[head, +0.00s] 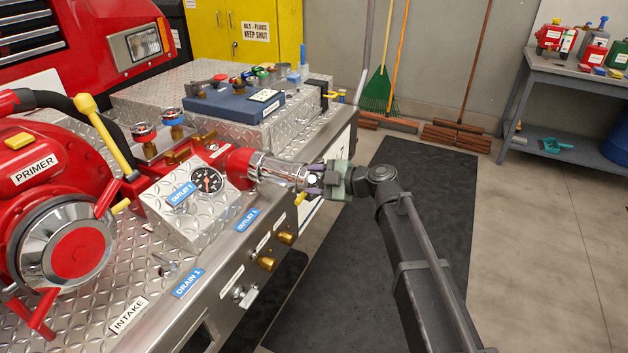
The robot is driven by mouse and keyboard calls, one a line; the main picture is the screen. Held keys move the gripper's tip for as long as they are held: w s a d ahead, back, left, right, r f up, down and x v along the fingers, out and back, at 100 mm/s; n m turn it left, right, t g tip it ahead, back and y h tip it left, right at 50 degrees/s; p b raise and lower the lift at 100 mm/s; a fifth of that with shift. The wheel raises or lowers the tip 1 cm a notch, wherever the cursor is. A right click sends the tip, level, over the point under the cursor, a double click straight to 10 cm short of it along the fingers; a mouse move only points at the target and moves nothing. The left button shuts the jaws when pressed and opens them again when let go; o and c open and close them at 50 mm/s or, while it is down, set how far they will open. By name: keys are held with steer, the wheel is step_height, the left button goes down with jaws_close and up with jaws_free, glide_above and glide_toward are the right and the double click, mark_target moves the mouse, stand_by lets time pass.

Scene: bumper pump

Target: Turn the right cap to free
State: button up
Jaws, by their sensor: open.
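A red outlet pipe (238,162) comes out of the pump panel to the right and ends in a silver cylindrical fitting (277,170), which I take to hold the right cap. My gripper (315,181) is at the outer end of this fitting, with its fingers around or right beside the end. The gripper is open. The fingers and wrist hide the end of the fitting, so I cannot tell whether they touch it or how far the cap is turned. A small yellow piece (300,198) shows just below the fingers.
A large silver and red intake cap (72,248) and a yellow lever (105,135) are at the left. A pressure gauge (207,181) and brass valves (267,263) sit near the fitting. A dark floor mat (410,180) and open floor lie to the right. A grey workbench (570,75) stands at the back right.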

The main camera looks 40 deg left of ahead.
steer(key=p+v, duration=0.2)
steer(key=v, duration=0.8)
steer(key=shift+d, duration=0.25)
steer(key=shift+w+r, duration=0.1)
